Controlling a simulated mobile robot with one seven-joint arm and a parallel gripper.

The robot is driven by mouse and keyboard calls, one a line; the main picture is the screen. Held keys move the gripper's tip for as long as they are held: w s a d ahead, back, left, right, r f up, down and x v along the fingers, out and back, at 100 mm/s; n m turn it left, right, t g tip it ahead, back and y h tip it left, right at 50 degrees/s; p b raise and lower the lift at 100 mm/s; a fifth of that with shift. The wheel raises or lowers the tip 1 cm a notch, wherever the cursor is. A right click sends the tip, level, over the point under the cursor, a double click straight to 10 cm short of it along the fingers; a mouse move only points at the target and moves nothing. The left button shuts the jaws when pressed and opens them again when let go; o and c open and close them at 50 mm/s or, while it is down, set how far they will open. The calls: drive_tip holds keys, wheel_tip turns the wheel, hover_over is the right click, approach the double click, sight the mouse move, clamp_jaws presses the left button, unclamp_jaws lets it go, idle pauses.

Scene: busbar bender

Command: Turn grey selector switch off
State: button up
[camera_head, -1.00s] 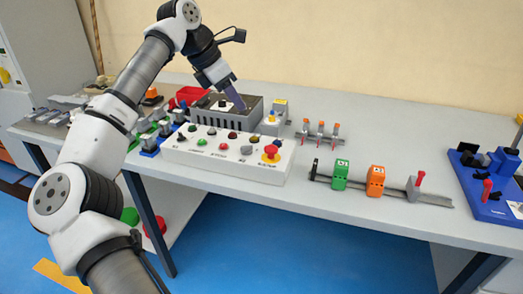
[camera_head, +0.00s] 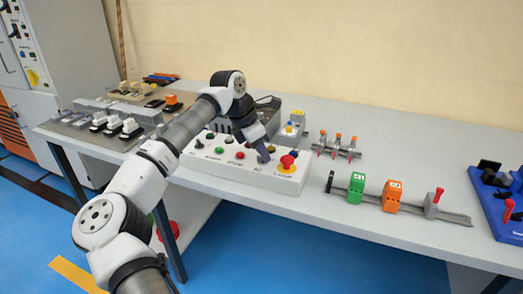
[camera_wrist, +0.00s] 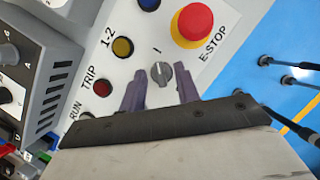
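The grey selector switch (camera_wrist: 160,73) sits on the white control panel (camera_wrist: 215,60), below the red E-STOP button (camera_wrist: 195,22) in the wrist view. A small mark is printed beside the switch. My gripper (camera_wrist: 160,88) is open, with one finger on each side of the switch and a gap to it. I cannot tell how deep the fingertips reach. In the head view my gripper (camera_head: 263,158) is over the right part of the panel (camera_head: 222,174), left of the E-STOP button (camera_head: 288,162), and hides the switch.
A yellow button (camera_wrist: 122,47), a blue button (camera_wrist: 149,3) and a red TRIP button (camera_wrist: 102,88) are close to the switch. A grey box (camera_wrist: 45,70) stands behind the panel. Green (camera_head: 356,188) and orange (camera_head: 392,196) blocks on a rail are to the right.

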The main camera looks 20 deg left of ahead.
drive_tip(key=shift+w+d+f, duration=0.1)
drive_tip(key=shift+f, duration=0.15)
clamp_jaws()
